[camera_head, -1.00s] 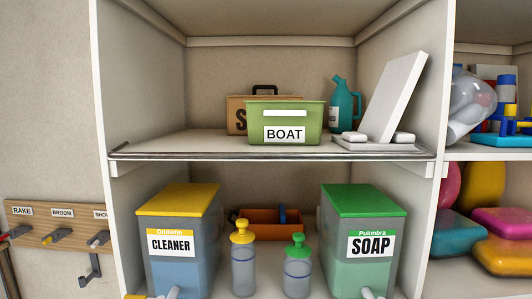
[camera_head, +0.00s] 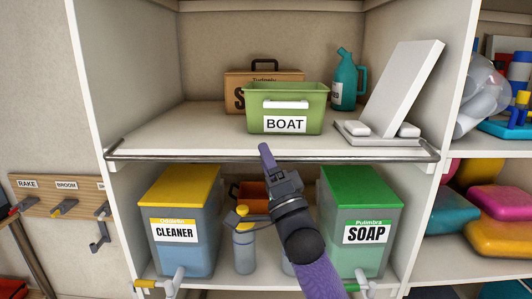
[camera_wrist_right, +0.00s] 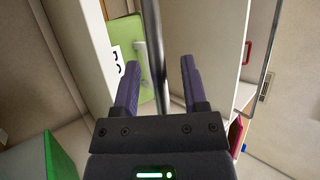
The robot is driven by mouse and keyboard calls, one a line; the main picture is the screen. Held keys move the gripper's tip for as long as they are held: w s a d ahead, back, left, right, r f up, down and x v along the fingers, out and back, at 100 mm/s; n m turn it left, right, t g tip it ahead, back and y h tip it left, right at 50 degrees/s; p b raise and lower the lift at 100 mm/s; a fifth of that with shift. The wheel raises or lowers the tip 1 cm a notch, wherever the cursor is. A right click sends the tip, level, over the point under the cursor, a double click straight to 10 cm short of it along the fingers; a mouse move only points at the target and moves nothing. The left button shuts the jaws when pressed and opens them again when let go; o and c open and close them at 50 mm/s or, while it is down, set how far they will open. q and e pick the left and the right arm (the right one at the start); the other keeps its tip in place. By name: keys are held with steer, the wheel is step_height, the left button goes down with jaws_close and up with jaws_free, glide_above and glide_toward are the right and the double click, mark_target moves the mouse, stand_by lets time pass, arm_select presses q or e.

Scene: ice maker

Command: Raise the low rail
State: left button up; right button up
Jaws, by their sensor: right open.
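The low rail (camera_head: 180,156) is a thin metal bar along the front edge of the middle shelf. It lies low, about level with the shelf board. My right gripper (camera_head: 272,165) comes up from below in front of the rail, near its middle. In the right wrist view, the rail (camera_wrist_right: 155,40) runs between the two purple fingers of the open gripper (camera_wrist_right: 159,68). Both fingers stand apart with a gap around the bar's line. I cannot tell how deep the bar sits between them. My left gripper is not in view.
A green BOAT bin (camera_head: 312,100) stands on the shelf behind the rail, beside a brown case (camera_head: 238,82), a teal jug (camera_head: 345,80) and a tilted white panel (camera_head: 405,85). Below are CLEANER (camera_head: 185,200) and SOAP (camera_head: 365,200) containers, with a yellow-topped bottle (camera_head: 244,250) between them.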

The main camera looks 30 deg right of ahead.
steer(key=shift+w+r, duration=0.1)
steer(key=shift+w, duration=0.05)
jaws_close()
stand_by(1.4)
